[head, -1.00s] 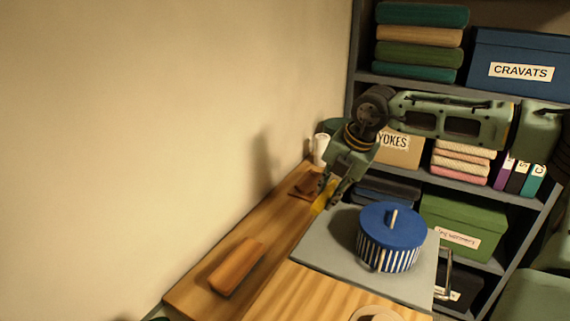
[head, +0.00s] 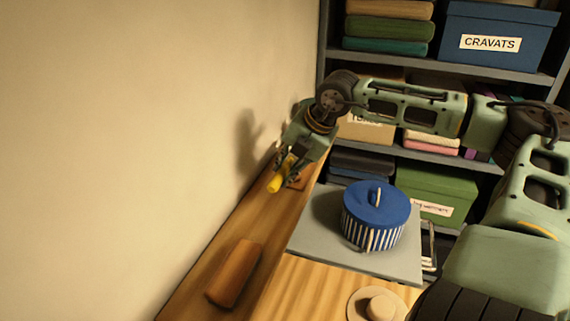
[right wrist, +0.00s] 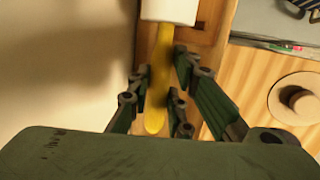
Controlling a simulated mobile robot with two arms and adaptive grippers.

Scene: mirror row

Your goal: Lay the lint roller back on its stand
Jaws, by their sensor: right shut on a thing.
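The lint roller has a yellow handle (head: 275,183) and a white roller head, which shows at the top of the right wrist view (right wrist: 168,9). My right gripper (head: 286,171) is shut on the yellow handle, above the far part of the wooden ledge by the wall. In the right wrist view the handle runs between the fingers (right wrist: 160,80). In the head view the gripper hides the white head. A small reddish-brown piece (head: 299,182) on the ledge, partly behind the fingers, may be the stand; I cannot tell surely. My left gripper is not in view.
A brown wooden block (head: 233,273) lies on the near ledge (head: 193,285). A blue-lidded striped pot (head: 375,217) stands on a grey mat (head: 310,238), with a pale hat-like item (head: 378,306) nearer. Shelves with boxes stand behind. The ledge between block and gripper is clear.

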